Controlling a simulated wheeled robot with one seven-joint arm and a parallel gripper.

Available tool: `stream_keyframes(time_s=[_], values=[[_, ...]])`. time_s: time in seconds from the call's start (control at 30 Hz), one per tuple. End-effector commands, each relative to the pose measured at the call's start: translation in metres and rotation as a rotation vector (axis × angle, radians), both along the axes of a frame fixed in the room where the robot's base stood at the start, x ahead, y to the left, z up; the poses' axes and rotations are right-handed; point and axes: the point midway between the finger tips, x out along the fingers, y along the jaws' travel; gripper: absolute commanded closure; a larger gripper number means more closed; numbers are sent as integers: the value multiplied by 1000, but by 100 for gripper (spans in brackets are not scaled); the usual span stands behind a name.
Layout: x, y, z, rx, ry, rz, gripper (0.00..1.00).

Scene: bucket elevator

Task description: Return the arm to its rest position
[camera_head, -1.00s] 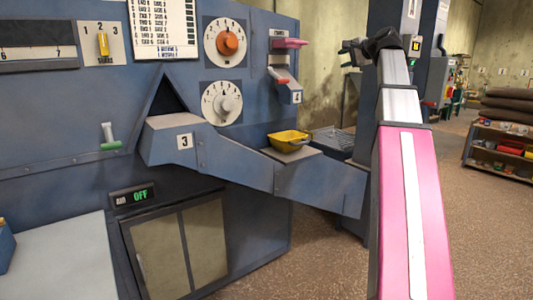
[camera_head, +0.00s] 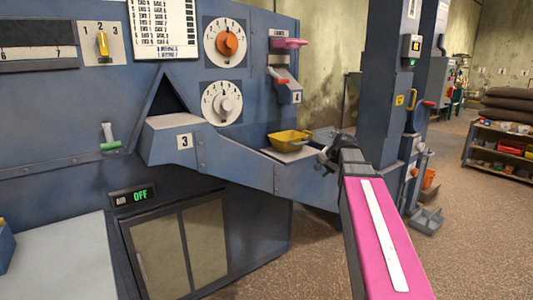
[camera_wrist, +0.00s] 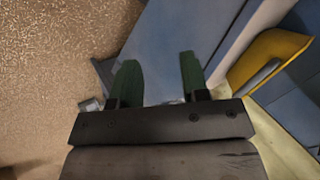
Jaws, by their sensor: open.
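My gripper (camera_head: 328,158) is at the end of my pink and grey arm, right of centre in the head view, in front of the end of the blue chute. In the wrist view my gripper (camera_wrist: 160,82) shows two green fingers spread apart with nothing between them. A yellow scoop-like bucket (camera_head: 289,140) sits on the chute's end ledge, just left of my gripper. The bucket (camera_wrist: 262,65) also shows at the right of the wrist view, apart from the fingers.
The blue machine (camera_head: 60,120) with dials and chute 3 (camera_head: 240,165) fills the left. A blue column (camera_head: 392,90) stands behind my arm. A grey tray (camera_head: 426,219) lies on the floor at right. A shelf (camera_head: 500,150) stands far right; brown floor between is clear.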

Motion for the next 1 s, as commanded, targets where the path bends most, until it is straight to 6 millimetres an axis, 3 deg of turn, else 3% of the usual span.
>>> stream_keyframes(time_s=[0.03,0.2,0.6,0.8,1.0], values=[[-12,6,-24,-30,25,24,58],[-44,17,-91,-132,95,107,58],[-141,36,-224,-359,267,346,58],[-189,40,-271,-453,341,470,58],[-214,41,-293,-502,380,538,58]])
